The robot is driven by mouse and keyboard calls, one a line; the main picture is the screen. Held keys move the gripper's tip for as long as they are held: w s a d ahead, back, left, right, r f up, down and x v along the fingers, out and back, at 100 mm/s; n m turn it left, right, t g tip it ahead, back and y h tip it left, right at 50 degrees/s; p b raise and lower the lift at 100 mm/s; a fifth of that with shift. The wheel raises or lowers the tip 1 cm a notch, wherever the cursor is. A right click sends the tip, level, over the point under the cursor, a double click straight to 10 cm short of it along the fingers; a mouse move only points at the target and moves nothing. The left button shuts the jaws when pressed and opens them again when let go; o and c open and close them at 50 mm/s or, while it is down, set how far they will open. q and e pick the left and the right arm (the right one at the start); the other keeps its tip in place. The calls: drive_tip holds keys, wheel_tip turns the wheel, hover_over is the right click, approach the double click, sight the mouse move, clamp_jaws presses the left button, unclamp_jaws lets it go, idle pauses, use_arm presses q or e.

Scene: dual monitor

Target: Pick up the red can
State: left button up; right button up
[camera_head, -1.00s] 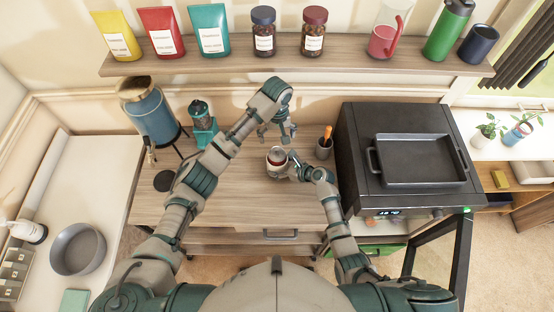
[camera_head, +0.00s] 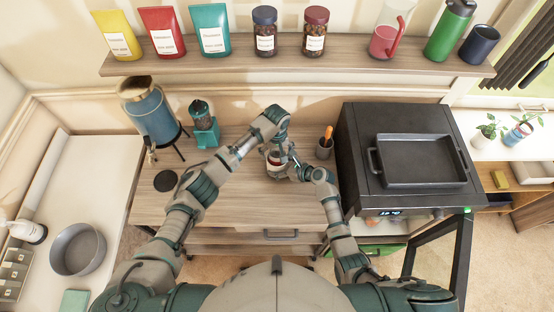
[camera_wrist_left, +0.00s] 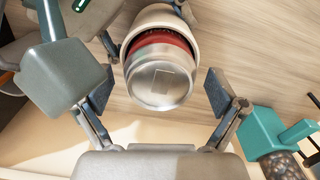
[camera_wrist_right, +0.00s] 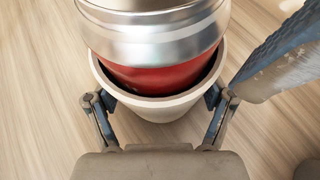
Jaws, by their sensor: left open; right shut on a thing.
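The red can (camera_wrist_left: 163,80) has a silver end and a red band. It sits inside a cream cup (camera_wrist_right: 165,108) on the wooden counter, with its silver end sticking out; its red side (camera_wrist_right: 165,78) also shows in the right wrist view. My left gripper (camera_head: 279,143) is above the cup, open, with its two fingers on either side of the can's exposed end and gaps showing in the left wrist view. My right gripper (camera_head: 294,170) is shut on the cup, one finger at each side of it. In the head view the left gripper partly hides the can.
A teal grinder (camera_head: 204,130) and blue dispenser (camera_head: 153,118) stand left. A loaded shelf (camera_head: 350,59) runs behind. The front counter is clear.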

use_arm(q)
drive_tip(key=c, duration=1.6)
use_arm(e)
drive_tip(key=shift+r, duration=0.1)
use_arm(q)
drive_tip(key=shift+o, duration=0.2)
drive_tip(key=shift+r, duration=0.1)
wheel_tip(320, 180, up, 10)
use_arm(e)
drive_tip(key=o, duration=0.7)
